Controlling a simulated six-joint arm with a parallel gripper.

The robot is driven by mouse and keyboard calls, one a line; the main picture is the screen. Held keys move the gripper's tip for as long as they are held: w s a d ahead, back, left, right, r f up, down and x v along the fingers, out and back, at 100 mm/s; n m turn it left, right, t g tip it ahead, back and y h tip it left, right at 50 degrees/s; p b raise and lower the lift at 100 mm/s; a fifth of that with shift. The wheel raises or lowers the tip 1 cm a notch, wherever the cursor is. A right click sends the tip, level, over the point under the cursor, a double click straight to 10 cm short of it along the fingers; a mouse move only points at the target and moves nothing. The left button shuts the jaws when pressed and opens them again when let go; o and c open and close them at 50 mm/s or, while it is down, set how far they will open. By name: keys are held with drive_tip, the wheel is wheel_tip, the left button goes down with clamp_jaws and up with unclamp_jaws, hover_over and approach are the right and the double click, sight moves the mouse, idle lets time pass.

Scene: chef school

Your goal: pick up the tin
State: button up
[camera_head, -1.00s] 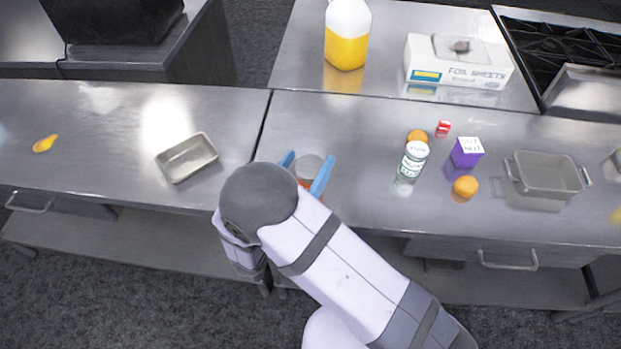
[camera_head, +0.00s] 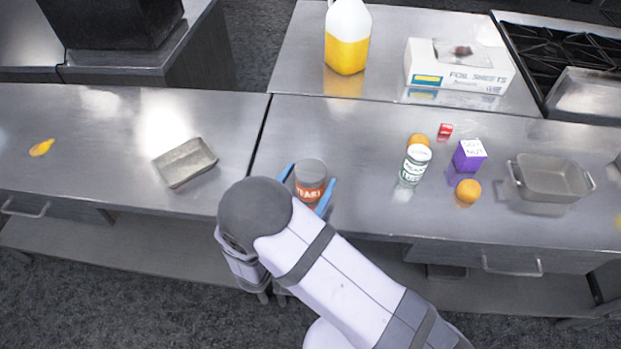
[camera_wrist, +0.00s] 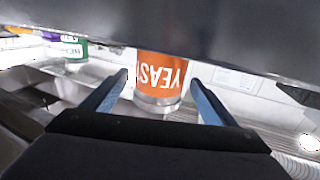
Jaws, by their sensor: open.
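The tin (camera_head: 311,178) has a grey lid and an orange-red label. It stands upright on the steel counter in the head view. In the wrist view the tin (camera_wrist: 160,76) shows the upside-down word "YEAST" and sits just beyond the fingertips. My gripper (camera_head: 305,192) is open, with one blue finger on each side of the tin. In the wrist view my gripper (camera_wrist: 160,85) shows its two blue fingers apart, with nothing held. I cannot tell whether either finger touches the tin. My arm hides part of the counter below it.
A metal tray (camera_head: 186,162) lies left. A grey pan (camera_head: 553,178) is far right.

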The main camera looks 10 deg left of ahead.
sight(317, 167)
drive_tip(key=shift+w+d+r+p, duration=0.1)
drive_tip(key=shift+w+d+p, duration=0.15)
drive_tip(key=shift+w+p, duration=0.25)
drive_tip(key=shift+f+p+x, duration=0.15)
drive_tip(key=shift+p+x, duration=0.4)
drive_tip(key=shift+x, duration=0.5)
drive_tip(key=shift+f+p+x, duration=0.1)
drive_tip(key=shift+p+x, duration=0.4)
drive_tip(key=shift+x, duration=0.5)
drive_tip(key=shift+c, duration=0.3)
drive_tip(key=c, duration=1.3)
drive_tip(key=shift+r, duration=0.1)
drive_tip(key=shift+r+b, duration=1.25)
drive_tip(key=shift+r, duration=3.65)
